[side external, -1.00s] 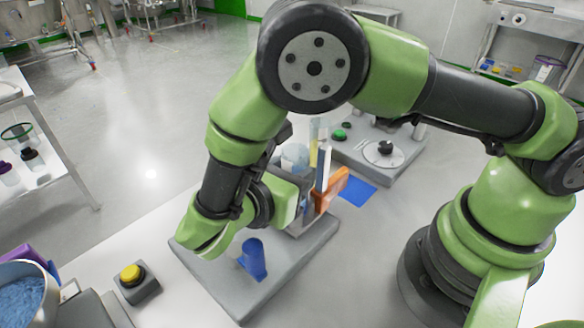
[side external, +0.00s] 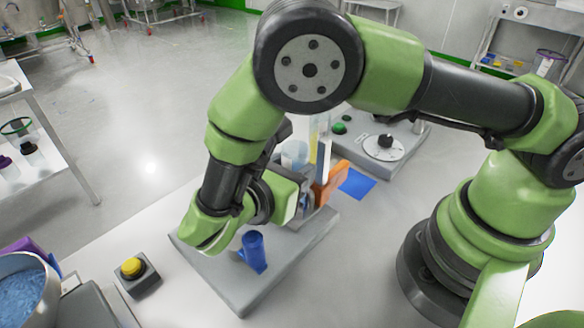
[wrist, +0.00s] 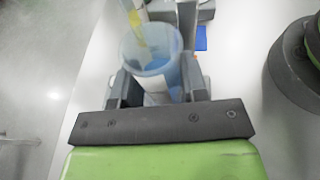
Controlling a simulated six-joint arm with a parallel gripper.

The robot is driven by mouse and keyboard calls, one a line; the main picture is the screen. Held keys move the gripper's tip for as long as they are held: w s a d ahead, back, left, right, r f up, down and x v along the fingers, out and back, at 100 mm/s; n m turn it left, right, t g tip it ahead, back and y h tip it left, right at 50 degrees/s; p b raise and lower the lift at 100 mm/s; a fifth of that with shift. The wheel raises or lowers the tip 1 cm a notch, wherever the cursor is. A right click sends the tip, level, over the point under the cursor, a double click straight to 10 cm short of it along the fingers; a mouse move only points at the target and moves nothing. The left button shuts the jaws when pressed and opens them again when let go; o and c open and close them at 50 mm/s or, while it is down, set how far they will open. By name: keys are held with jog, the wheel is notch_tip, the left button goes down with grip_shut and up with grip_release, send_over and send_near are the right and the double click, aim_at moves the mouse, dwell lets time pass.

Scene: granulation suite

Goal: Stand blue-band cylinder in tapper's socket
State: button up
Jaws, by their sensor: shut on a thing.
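My gripper (wrist: 158,92) is shut on a clear, open-topped cylinder (wrist: 152,50), bluish inside with a pale patch on its wall, apparently the blue-band cylinder. In the side external view the translucent cylinder (side external: 295,154) shows its upper part beyond my wrist, roughly upright. My arm hides its lower part, so I cannot tell what it rests on. A grey base plate (side external: 238,285) lies below my gripper, with a blue tube-shaped piece (side external: 253,250) at its front. The tapper's socket is not clearly visible.
A tall clear cylinder with yellow contents (side external: 316,130) stands just beyond the held one, close to an orange part (side external: 330,183). A yellow button box (side external: 133,272) stands front left.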

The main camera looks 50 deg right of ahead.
jog(key=o, duration=1.2)
jog(key=shift+c, duration=0.2)
jog(key=shift+r, duration=0.15)
notch_tip(320, 180, up, 10)
